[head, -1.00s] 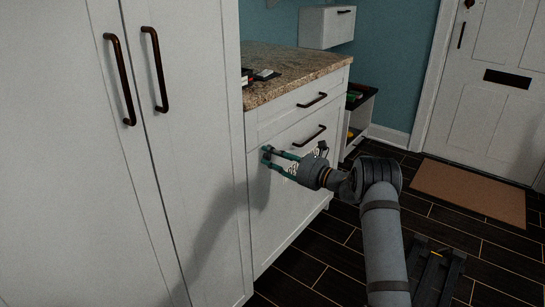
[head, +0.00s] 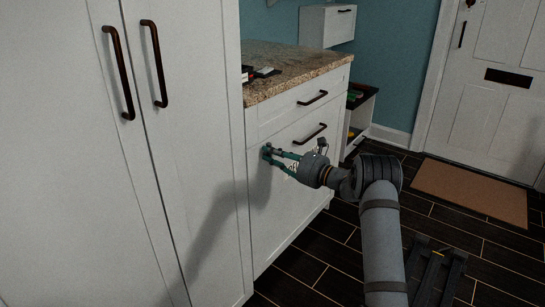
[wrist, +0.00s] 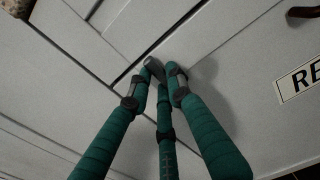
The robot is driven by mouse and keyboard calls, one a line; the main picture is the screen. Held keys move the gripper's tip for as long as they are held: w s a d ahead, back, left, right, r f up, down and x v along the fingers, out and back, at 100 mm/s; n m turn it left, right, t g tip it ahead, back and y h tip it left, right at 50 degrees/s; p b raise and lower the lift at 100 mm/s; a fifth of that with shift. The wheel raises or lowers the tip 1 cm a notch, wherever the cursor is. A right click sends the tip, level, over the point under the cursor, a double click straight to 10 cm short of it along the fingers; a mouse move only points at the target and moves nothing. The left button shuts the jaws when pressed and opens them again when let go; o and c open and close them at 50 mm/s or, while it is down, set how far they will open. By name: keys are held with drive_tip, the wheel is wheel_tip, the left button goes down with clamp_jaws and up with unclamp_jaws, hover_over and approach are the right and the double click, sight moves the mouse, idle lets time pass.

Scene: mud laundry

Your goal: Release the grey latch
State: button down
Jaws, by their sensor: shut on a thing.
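A small grey latch (wrist: 153,68) sits on the white cabinet front at the seam between two panels, in the middle of the wrist view. My gripper (wrist: 160,80) has teal fingers with dark tips, and the tips are closed around the latch. Their pads hide part of it. In the head view my gripper (head: 268,152) reaches left to the cabinet front (head: 285,225), near its left edge and below the counter. The latch is too small and covered to make out there.
A drawer pull (head: 309,134) lies right of and above my gripper. A label reading "RE" (wrist: 300,80) is on the cabinet front. Tall cabinet doors (head: 60,200) stand at left. Dark floor (head: 320,265) is open in front.

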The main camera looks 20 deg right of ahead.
drive_tip(key=shift+d+r, duration=0.1)
drive_tip(key=shift+r, duration=0.05)
drive_tip(key=c, duration=1.6)
unclamp_jaws()
drive_tip(key=v, duration=1.2)
drive_tip(key=shift+m, duration=0.8)
drive_tip(key=shift+p+x, duration=0.85)
drive_tip(key=shift+x, duration=3.9)
drive_tip(key=shift+w, duration=0.1)
